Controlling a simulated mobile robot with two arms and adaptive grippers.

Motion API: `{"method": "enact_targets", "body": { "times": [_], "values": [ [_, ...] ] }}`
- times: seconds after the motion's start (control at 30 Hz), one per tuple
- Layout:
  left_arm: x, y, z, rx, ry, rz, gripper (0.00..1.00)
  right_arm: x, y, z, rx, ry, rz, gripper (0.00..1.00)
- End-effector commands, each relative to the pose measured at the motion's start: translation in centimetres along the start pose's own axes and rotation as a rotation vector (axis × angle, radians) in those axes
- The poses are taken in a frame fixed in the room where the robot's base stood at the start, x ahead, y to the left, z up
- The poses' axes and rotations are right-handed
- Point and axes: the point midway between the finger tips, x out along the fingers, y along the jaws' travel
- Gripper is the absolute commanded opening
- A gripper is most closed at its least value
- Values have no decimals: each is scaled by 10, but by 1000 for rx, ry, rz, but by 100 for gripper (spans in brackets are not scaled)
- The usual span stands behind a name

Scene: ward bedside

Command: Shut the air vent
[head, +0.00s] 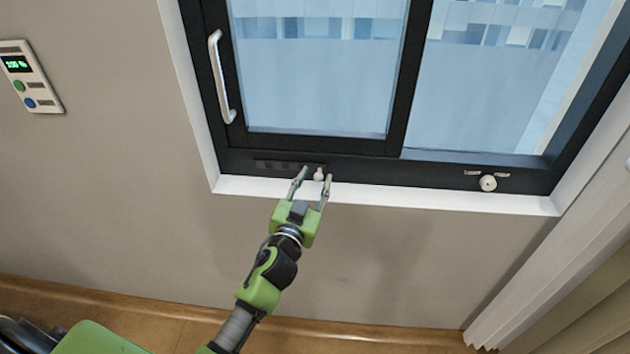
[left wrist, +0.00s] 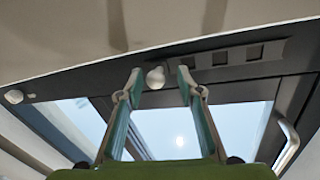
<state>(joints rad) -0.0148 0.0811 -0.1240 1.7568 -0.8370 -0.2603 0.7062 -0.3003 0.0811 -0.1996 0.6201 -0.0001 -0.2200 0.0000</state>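The air vent (head: 275,165) is a dark slotted strip low in the window frame, with a small pale knob (head: 318,174) at its right end. In the left wrist view, several dark-grey square slots (left wrist: 220,58) show to the right of the knob (left wrist: 155,77). My left gripper (head: 315,176) is open, its fingertips on either side of the knob. In the left wrist view the knob shows between the fingers (left wrist: 160,84), nearer the left one, with no clear contact. I cannot tell how deep the fingers reach around it. My right gripper is out of view.
A second round pale knob (head: 488,183) is on the frame at right; a pale handle (head: 220,75) is on the sliding sash. A control panel (head: 30,75) hangs at far left, and a curtain (head: 560,230) at right. The wall below the sill is bare.

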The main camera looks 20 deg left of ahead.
Motion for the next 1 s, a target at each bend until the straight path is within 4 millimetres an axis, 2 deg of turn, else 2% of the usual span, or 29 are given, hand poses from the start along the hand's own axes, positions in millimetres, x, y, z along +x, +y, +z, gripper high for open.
{"method": "enact_targets", "body": {
  "times": [0.13, 0.23, 0.7, 0.83, 1.0],
  "values": [
    [-3, 1, 0, -1, 0, 1, 34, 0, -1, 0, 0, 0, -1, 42],
    [-12, 1, 1, -2, -1, 2, 34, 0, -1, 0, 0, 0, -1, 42],
    [-97, -1, 1, -2, -3, -2, 34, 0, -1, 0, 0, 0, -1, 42],
    [-112, -1, 1, -2, -3, -1, 34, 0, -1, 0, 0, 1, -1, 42],
    [-120, -1, 0, -1, 0, -1, 34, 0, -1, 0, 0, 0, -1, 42]
  ]
}}
